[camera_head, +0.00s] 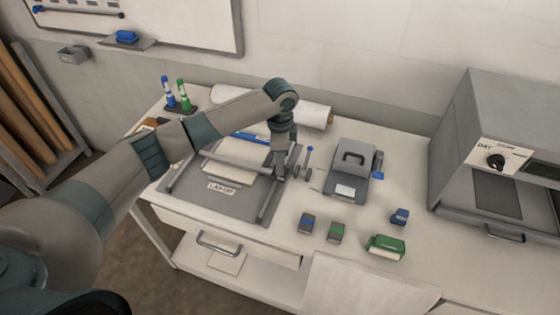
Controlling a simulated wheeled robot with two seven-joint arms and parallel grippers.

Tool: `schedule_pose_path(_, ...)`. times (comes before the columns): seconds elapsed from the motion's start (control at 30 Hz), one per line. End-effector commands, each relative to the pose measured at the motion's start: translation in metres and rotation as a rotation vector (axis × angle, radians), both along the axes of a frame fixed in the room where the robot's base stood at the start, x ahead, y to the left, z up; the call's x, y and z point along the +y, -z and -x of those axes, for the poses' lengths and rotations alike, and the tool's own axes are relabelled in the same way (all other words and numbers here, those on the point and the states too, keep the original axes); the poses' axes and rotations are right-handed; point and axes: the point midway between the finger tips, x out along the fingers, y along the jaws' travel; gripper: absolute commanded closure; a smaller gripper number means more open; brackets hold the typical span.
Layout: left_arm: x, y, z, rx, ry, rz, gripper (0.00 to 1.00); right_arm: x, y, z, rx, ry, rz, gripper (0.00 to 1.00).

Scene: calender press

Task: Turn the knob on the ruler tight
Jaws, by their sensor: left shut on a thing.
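A grey tray labelled "LAY-OFF" (221,188) lies on the left of the bench, with a pale sheet and a bar across it. My left gripper (281,174) points down at the right end of this bar, by the tray's right rail (268,205). It is shut on the knob of the ruler, which the fingers mostly hide. A blue strip (250,138) shows behind the sheet. My right gripper is out of view.
A white roll (314,115) lies behind. To the right are a small lever with a blue end (309,150), a grey device with a handle (350,170), small blocks, a green brush-like thing (386,246) and a large grey machine (497,130).

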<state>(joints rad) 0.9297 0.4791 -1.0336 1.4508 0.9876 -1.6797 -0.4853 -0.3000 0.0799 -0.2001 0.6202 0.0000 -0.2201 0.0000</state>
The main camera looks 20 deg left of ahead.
Motion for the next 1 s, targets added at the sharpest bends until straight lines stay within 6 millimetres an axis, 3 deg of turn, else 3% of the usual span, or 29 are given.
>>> schedule_pose_path(0.4, 0.0002, -0.0015, -0.0008, -0.002, 0.241, 0.001, 0.97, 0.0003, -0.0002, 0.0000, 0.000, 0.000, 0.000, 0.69)
schedule_pose_path(0.93, 0.0003, -0.0016, -0.0009, -0.002, 0.277, 0.000, 0.97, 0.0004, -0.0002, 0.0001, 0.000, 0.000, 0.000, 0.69)
schedule_pose_path(0.97, 0.0003, -0.0016, -0.0009, -0.002, 0.277, 0.000, 0.72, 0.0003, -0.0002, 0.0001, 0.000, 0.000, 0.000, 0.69)
schedule_pose_path(1.0, 0.0003, -0.0016, -0.0009, -0.002, 0.277, 0.000, 0.62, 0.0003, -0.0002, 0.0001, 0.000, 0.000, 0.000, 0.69)
